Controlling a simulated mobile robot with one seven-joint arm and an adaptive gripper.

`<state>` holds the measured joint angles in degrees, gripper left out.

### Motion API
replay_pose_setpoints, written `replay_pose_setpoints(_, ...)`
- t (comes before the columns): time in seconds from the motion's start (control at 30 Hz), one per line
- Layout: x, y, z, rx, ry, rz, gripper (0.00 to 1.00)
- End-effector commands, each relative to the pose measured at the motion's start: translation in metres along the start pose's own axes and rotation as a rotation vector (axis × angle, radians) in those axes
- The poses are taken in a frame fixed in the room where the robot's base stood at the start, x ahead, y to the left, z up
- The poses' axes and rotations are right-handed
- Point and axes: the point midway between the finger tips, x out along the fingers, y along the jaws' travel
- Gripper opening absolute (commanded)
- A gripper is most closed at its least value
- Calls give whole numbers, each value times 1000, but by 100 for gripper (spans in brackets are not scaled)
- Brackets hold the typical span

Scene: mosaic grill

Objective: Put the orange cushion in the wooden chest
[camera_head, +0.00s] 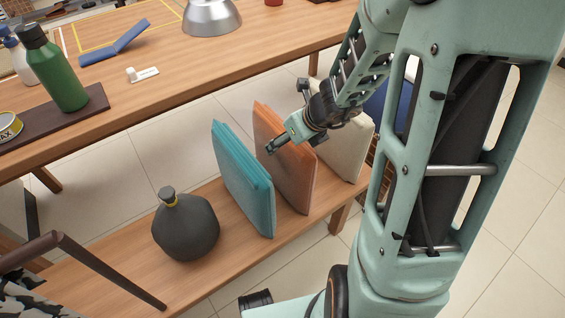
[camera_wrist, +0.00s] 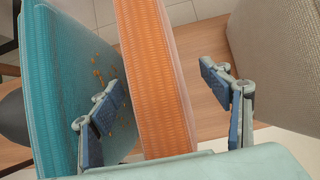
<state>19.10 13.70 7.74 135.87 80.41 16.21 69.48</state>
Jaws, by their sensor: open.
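The orange cushion (camera_head: 286,160) stands upright on the low wooden shelf, between a teal cushion (camera_head: 243,180) and a cream cushion (camera_head: 345,150). In the wrist view the orange cushion (camera_wrist: 155,60) runs between the fingers of my gripper (camera_wrist: 160,97). The fingers are open, one on each side of its edge, with visible gaps. The left finger is in front of the teal cushion (camera_wrist: 70,85). In the head view my gripper (camera_head: 272,146) is at the orange cushion and hides part of it. I cannot make out the wooden chest in either view.
A dark round bottle (camera_head: 185,228) stands left of the teal cushion on the low shelf (camera_head: 110,265). The table (camera_head: 160,75) above carries a green bottle (camera_head: 50,68), a metal bowl (camera_head: 211,17) and a blue folded object (camera_head: 115,45). The cream cushion (camera_wrist: 280,65) is right of my fingers.

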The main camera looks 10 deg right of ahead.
Motion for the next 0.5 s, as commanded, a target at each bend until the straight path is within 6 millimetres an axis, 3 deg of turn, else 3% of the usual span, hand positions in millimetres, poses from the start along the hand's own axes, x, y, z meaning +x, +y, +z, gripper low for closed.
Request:
replay_pose_setpoints(0.23,37,4,-4,0,1,1,71)
replay_pose_setpoints(0.5,38,4,-1,-1,0,0,71)
